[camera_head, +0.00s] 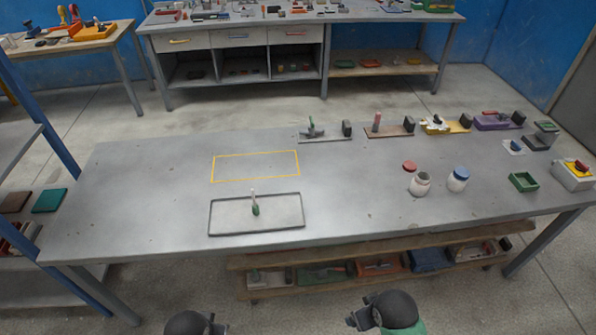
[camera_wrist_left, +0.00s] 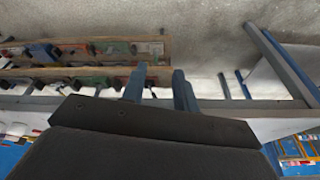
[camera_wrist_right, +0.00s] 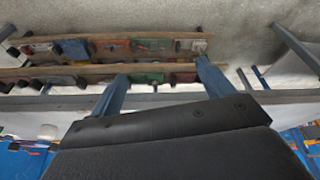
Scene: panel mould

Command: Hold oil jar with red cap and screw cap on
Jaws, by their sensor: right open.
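A white oil jar (camera_head: 420,184) stands upright and uncapped on the right half of the grey table. A red cap (camera_head: 409,166) lies on the table just behind and left of it, apart from the jar. My left gripper (camera_head: 217,326) is at the bottom edge of the head view, off the table's near side; its fingers (camera_wrist_left: 158,75) are partly apart with nothing between them. My right gripper (camera_head: 354,319) is also low, in front of the table; its fingers (camera_wrist_right: 160,78) are wide apart and empty. Both are far from the jar and cap.
A similar jar with a blue cap (camera_head: 458,174) stands close to the right. A shallow tray (camera_head: 225,216) holds an upright green-based item. A yellow outline (camera_head: 255,166) marks the table. Tools, a green bin (camera_head: 523,182) and a switch box (camera_head: 573,176) line the right side. The table's left is clear.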

